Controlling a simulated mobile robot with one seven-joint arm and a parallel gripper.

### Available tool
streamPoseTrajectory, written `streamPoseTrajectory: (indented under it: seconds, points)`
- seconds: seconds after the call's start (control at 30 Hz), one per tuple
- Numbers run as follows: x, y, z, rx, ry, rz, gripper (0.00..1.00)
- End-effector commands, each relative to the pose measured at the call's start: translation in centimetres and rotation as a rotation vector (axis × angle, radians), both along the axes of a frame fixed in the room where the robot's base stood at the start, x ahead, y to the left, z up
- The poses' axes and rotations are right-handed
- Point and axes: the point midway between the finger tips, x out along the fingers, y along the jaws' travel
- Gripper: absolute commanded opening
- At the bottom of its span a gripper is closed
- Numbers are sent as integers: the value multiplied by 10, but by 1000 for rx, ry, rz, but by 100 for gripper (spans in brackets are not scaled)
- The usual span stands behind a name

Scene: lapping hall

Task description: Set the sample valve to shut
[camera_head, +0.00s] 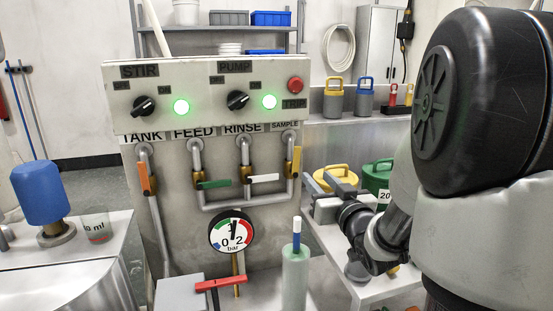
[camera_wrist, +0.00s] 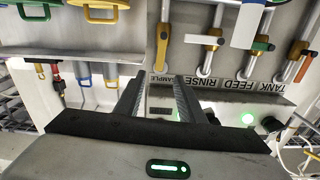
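The sample valve's yellow lever (camera_head: 297,160) is at the right end of the valve row, under the SAMPLE label (camera_head: 285,125). It stands upright, in line with its pipe. In the wrist view the lever (camera_wrist: 162,45) lies beyond the fingertips, above the SAMPLE label in that picture. My gripper (camera_head: 330,184) is right of and a little below the lever in the head view, apart from it. In the wrist view its two fingers (camera_wrist: 159,80) are spread with nothing between them.
The orange TANK lever (camera_head: 148,178) is upright; the green FEED lever (camera_head: 213,184) and white RINSE lever (camera_head: 263,178) lie level. A pressure gauge (camera_head: 232,231) and a pale green cylinder (camera_head: 295,275) stand below. A yellow-lidded can (camera_head: 337,177) is behind my gripper.

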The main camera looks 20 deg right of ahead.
Motion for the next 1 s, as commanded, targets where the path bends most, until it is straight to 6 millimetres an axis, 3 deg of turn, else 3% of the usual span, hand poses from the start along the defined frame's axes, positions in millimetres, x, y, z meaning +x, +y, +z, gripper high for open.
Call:
streamPoseTrajectory:
  seconds: [0.6, 0.8, 1.0]
  points:
    - [129, 1, -1, 1, 1, 1, 36]
    - [155, 1, -1, -1, 1, 1, 36]
    - [163, 1, 0, 0, 2, 0, 36]
